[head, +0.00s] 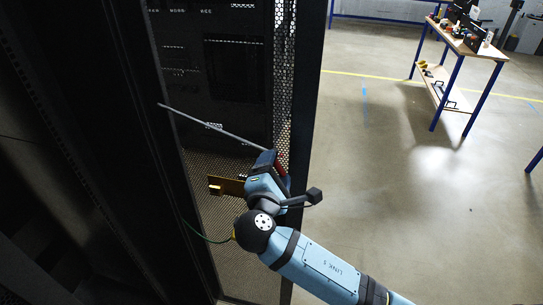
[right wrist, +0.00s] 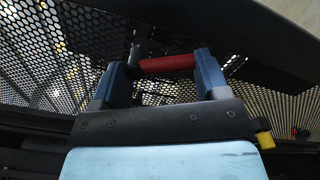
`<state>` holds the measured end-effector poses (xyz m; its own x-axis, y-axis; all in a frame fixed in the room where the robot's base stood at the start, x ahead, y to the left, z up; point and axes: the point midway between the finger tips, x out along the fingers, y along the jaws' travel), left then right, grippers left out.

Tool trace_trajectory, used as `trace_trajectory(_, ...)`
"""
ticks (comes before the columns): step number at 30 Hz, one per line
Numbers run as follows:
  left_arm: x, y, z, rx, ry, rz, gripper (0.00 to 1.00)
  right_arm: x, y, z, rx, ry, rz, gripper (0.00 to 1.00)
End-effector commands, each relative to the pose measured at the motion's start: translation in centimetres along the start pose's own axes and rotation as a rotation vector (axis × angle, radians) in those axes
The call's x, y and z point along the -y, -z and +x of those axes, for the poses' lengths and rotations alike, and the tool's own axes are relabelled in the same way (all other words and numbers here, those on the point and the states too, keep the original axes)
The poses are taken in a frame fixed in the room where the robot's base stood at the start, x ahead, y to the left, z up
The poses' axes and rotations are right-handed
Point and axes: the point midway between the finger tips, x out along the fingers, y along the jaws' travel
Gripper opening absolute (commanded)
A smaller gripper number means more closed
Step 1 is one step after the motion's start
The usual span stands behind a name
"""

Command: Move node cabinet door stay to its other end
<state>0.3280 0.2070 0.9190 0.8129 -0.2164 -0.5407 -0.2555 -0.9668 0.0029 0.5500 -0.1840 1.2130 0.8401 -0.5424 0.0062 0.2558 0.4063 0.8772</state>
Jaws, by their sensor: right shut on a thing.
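The door stay (head: 205,125) is a thin grey rod that slants across the open node cabinet (head: 308,100) from upper left down to my right gripper (head: 277,165). Its far left end is near the dark cabinet edge; I cannot tell whether it is fixed there. In the right wrist view, the red grip of the stay (right wrist: 167,63) lies crosswise between the two blue fingers of my right gripper (right wrist: 164,72), which is shut on it. The perforated door panel (right wrist: 60,65) is close behind. My left gripper is not in view.
A green cable (head: 205,239) hangs at the left. A workbench (head: 484,52) with tools stands at the upper right. The floor right of the cabinet is clear.

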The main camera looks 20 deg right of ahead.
Motion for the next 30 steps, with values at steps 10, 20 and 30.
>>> trace_trajectory(10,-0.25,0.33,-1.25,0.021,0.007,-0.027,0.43,0.86,-0.12,0.02,-0.001,0.016,-0.123,0.44)
trace_trajectory(20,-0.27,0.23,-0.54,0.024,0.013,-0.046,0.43,1.04,-0.11,0.04,0.000,0.017,-0.138,0.44)
trace_trajectory(30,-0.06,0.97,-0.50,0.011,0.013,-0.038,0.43,0.86,-0.14,0.05,0.000,0.013,-0.135,0.84)
